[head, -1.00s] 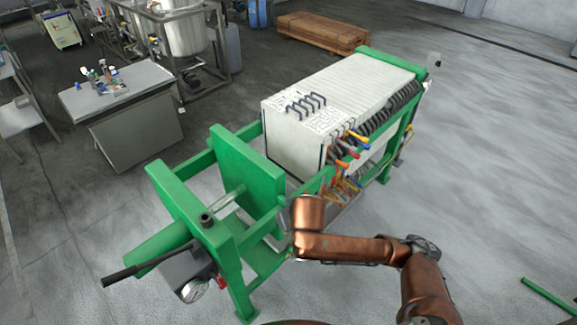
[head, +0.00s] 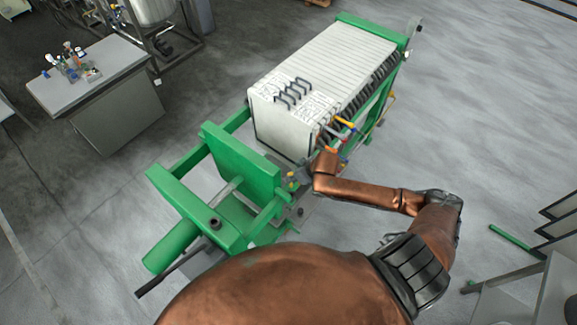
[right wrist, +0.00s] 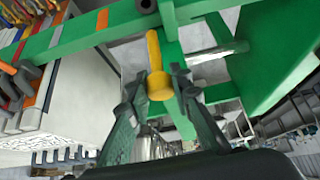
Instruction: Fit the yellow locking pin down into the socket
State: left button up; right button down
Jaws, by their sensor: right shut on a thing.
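The yellow locking pin (right wrist: 157,75) is held between the fingertips of my right gripper (right wrist: 159,88) in the right wrist view. It has a thick round head and a thin shaft that reaches up the picture toward a green beam. In the head view a small yellow spot (head: 292,178) shows by my right gripper (head: 297,186), beside the green rail of the press. A short dark round fitting (right wrist: 145,5) lies just beyond the shaft's end; I cannot tell whether it is the socket. I cannot tell if pin and fitting touch. My left gripper is not in view.
The green press frame (head: 240,165) and its white plate stack (head: 325,85) stand close around the gripper. Coloured handles (head: 340,128) stick out along the rail. A grey table (head: 95,75) stands at the left. Grey floor is open at the upper right.

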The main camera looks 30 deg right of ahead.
aim_at(291, 183)
jog(key=shift+s, duration=0.1)
jog(key=shift+p, duration=0.5)
jog(key=shift+f+b, duration=0.55)
jog(key=shift+f, duration=0.35)
jog(key=shift+f+b, duration=0.85)
jog(key=shift+f, duration=1.05)
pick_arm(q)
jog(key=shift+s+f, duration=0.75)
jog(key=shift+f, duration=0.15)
pick_arm(e)
jog(key=shift+f, duration=0.1)
pick_arm(q)
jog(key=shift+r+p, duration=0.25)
jog(key=shift+p, duration=0.05)
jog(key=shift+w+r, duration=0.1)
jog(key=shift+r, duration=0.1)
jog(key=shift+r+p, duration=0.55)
jog(key=shift+p, duration=0.15)
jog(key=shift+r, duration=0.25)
